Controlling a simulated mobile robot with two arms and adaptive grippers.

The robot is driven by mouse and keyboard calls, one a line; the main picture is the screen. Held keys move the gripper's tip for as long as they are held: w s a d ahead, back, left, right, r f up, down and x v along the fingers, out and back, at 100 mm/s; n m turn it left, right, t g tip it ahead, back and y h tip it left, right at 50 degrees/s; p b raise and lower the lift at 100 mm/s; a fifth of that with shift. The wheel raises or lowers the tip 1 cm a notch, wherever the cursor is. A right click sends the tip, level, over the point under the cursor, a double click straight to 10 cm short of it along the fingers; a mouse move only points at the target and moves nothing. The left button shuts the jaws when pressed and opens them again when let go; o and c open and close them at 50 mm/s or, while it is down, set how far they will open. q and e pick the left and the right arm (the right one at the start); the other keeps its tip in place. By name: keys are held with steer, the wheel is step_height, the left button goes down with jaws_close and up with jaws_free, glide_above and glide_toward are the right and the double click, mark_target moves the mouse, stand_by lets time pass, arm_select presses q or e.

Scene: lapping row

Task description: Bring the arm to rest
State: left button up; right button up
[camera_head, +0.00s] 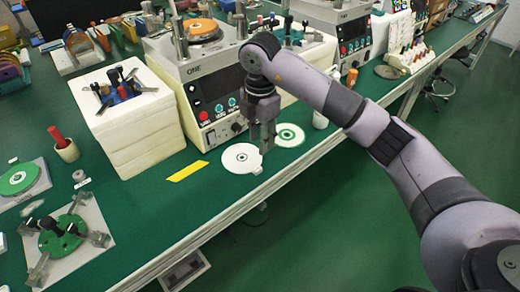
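My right arm (385,140) reaches in from the right, over the front edge of the green bench (215,200). My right gripper (263,147) points down in front of the machine marked ONE (205,85). Its fingertips appear over the right edge of a white disc (236,158), beside a white disc with a green ring (289,136). I see nothing held in it. The gap between its fingers is too small to judge, and so is its height above the bench. My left gripper is not in view.
A stack of white foam blocks (125,130) with tools on top stands left of the machine. A yellow strip (188,171) lies near the front edge. A green round fixture (62,235) lies at lower left. A second machine (340,25) stands behind my arm. Green floor (330,235) is clear in front.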

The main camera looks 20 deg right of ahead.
steer(key=shift+r, duration=0.35)
steer(key=shift+a, duration=0.1)
